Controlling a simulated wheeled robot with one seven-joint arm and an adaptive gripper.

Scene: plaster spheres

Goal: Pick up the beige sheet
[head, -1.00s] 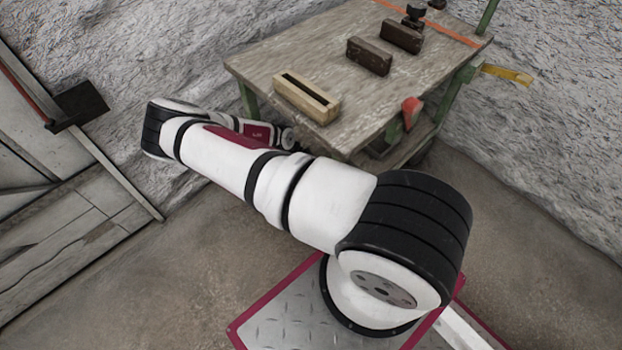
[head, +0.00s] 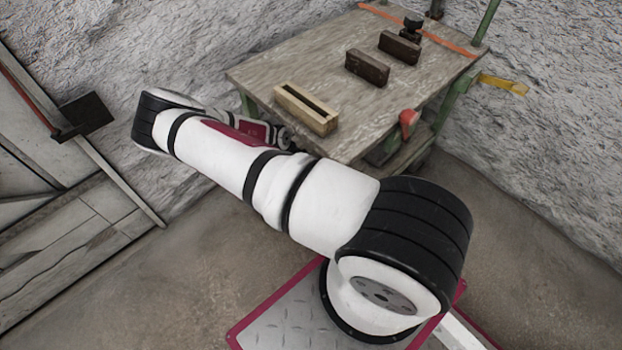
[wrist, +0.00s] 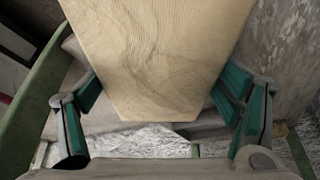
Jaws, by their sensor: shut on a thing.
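The beige sheet (wrist: 150,55) fills the upper middle of the wrist view, with a fine woven-looking grain and a narrower lower end. My gripper (wrist: 160,92) has its green-padded fingers on either side of the sheet and is shut on it. The far end of the sheet runs out of the top of the wrist view. In the head view my arm reaches to the left side of the worktable, and the gripper and the sheet are hidden there.
The wooden worktable (head: 300,72) bears a slotted pale wooden block (head: 306,109) and two dark blocks, one nearer (head: 367,67) and one farther (head: 400,47). A red knob (head: 408,122) and a yellow handle (head: 504,85) stick out at its side. Rough white walls stand behind.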

